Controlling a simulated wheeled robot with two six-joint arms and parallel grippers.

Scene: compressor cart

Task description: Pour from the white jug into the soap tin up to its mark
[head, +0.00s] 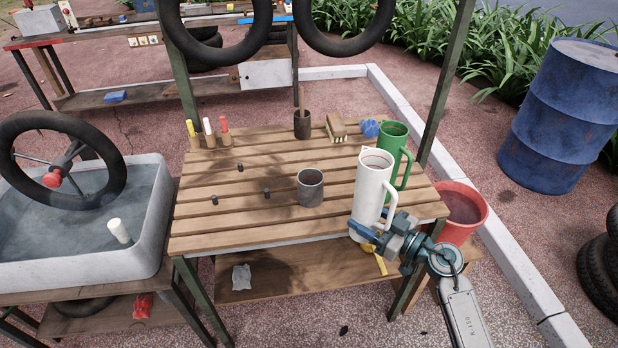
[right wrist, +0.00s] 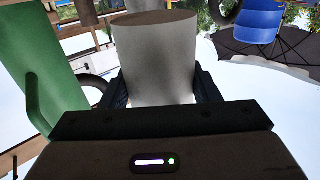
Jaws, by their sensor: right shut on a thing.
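The white jug (head: 371,192) stands upright at the right front of the slatted table, its handle toward the right. My right gripper (head: 368,232) is shut on the lower part of the white jug. The right wrist view shows the jug's pale body (right wrist: 158,55) between the two fingers (right wrist: 160,88). I cannot tell whether the jug's base touches the slats. The soap tin (head: 310,188), a grey open cup, stands upright left of the jug, apart from it. Its mark and inside level are too small to tell. My left gripper is not in view.
A green jug (head: 392,140) stands close behind the white jug; it also shows in the right wrist view (right wrist: 38,75). A brush pot (head: 302,124), a brush (head: 337,128) and markers (head: 208,130) are at the back. A red bucket (head: 462,208) is right of the table. Slats left of the tin are mostly clear.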

